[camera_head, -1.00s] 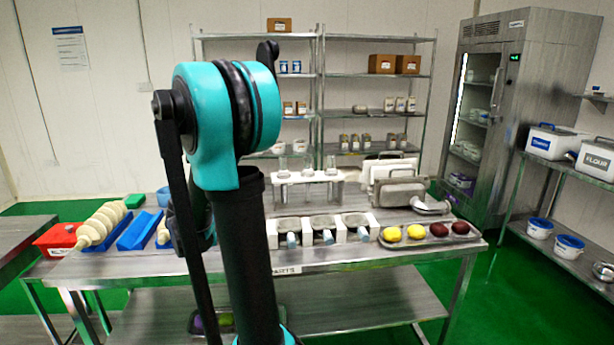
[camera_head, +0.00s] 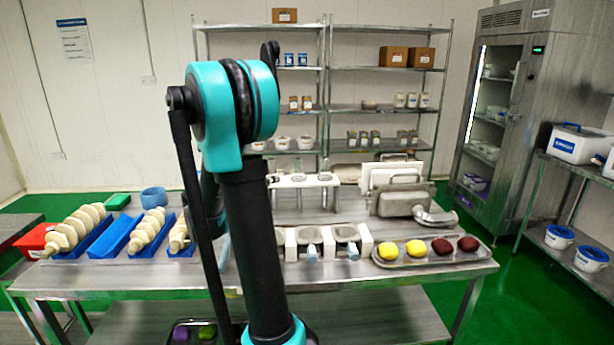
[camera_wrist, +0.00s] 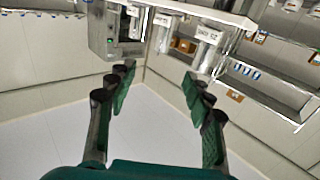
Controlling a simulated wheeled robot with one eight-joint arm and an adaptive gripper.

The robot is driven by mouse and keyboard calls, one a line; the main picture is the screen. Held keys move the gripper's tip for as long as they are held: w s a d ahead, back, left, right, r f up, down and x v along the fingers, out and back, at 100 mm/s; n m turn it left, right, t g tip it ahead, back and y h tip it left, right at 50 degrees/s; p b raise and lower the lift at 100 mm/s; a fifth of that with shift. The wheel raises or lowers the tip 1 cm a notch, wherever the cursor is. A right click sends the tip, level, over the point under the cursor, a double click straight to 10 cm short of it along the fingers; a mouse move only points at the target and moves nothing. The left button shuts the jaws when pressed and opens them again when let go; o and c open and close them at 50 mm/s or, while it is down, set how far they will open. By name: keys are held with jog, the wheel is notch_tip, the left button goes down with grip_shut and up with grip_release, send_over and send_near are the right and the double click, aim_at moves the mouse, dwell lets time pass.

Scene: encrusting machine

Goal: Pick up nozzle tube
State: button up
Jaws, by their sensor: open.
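I cannot tell for sure which part is the nozzle tube. Three white holders stand in a row on the steel table, with grey round fittings and pale blue tube ends at their front; one tube end (camera_head: 312,254) shows right of my arm. Behind them is a white rack (camera_head: 326,181) with round seats, partly hidden by my arm. My gripper (camera_wrist: 157,82) is open and empty in the wrist view, its green-padded fingers wide apart and pointing at the room's wall, shelves and fridge. No table part is between them. In the head view the gripper is hidden behind my arm.
Cream spiral screws (camera_head: 76,229) lie in blue trays at the left of the table. A steel tray (camera_head: 432,261) with yellow and dark red balls is at the right. Metal-and-white machine parts (camera_head: 402,200) stand behind it. Shelves (camera_head: 380,107) and a fridge (camera_head: 510,100) are at the back.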

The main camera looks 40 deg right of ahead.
aim_at(296, 163)
jog(key=x, duration=1.1)
jog(key=shift+w+d, duration=0.15)
jog(key=shift+d, duration=0.15)
jog(key=shift+w+x, duration=0.15)
jog(key=shift+x, duration=1.35)
jog(key=shift+w+x, duration=0.15)
jog(key=shift+x, duration=1.35)
jog(key=shift+a, duration=0.15)
grip_shut()
